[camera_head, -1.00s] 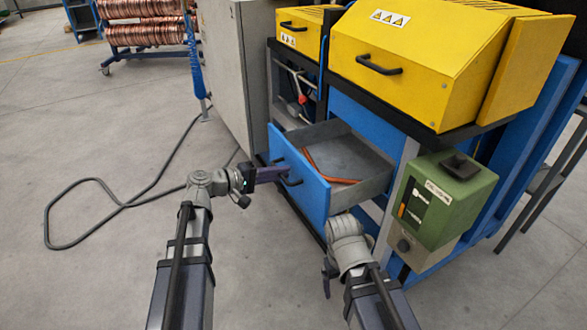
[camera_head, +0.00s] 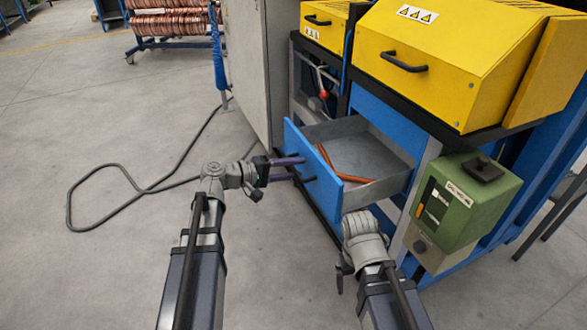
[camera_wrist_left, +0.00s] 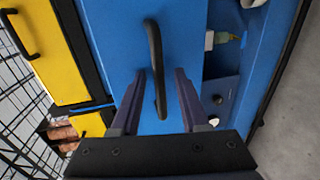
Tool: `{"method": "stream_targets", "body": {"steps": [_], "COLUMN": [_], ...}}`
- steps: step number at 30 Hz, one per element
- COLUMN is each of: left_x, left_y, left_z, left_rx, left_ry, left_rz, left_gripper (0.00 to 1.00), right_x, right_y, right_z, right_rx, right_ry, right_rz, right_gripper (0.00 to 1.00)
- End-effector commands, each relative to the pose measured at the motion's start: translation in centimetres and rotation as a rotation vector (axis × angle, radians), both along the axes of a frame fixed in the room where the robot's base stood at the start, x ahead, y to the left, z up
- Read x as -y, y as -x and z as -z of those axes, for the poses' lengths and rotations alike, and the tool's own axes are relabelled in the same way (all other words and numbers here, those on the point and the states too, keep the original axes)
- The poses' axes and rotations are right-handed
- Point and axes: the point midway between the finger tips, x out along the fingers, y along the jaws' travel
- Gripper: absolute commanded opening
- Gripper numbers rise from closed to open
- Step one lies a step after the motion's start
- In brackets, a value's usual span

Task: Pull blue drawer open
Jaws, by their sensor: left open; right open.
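The blue drawer (camera_head: 317,182) is pulled out of the machine frame, and its grey inside shows orange-brown pieces. Its black handle (camera_wrist_left: 156,70) is on the blue front, which fills the middle of the left wrist view (camera_wrist_left: 180,40). My left gripper (camera_head: 299,168) is open at the drawer front. In the left wrist view its two purple fingers (camera_wrist_left: 156,100) lie apart, one on each side of the handle's lower part, with visible gaps. My right gripper (camera_head: 343,276) is low in front of the drawer's right side, partly hidden by its own wrist, and open.
Yellow machine covers (camera_head: 450,60) stand above the drawer. A green box (camera_head: 465,200) is at the right of it. A grey cabinet (camera_head: 255,70) stands left of the machine. A dark cable (camera_head: 110,225) lies on otherwise clear floor at left.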

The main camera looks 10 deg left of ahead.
Motion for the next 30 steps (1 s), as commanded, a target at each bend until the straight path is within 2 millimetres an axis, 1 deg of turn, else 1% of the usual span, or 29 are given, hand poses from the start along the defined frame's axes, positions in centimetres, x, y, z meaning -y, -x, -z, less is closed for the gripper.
{"method": "stream_targets", "body": {"steps": [5,8,16,21,30], "left_x": [-0.2,-1.1,-4.6,-5.9,-6.2], "left_y": [0.1,0.7,3.3,4.2,4.5], "left_z": [-0.1,-0.4,-1.3,-1.6,-1.6], "left_rx": [0.000,0.000,0.000,0.000,0.000], "left_ry": [0.000,0.000,0.000,0.000,0.000], "left_rz": [-0.001,-0.004,-0.004,-0.002,0.001], "left_gripper": [0.45,0.45,0.45,0.45,0.45], "right_x": [0.0,0.0,0.0,0.0,0.0], "right_y": [0.0,0.0,0.0,0.0,0.0], "right_z": [-0.1,-0.4,-1.3,-1.6,-1.6], "right_rx": [0.000,0.000,0.000,0.000,0.000], "right_ry": [0.000,0.000,-0.001,-0.001,-0.002], "right_rz": [0.000,0.000,0.001,0.002,0.002], "right_gripper": [0.89,0.89,0.89,0.89,0.89]}}
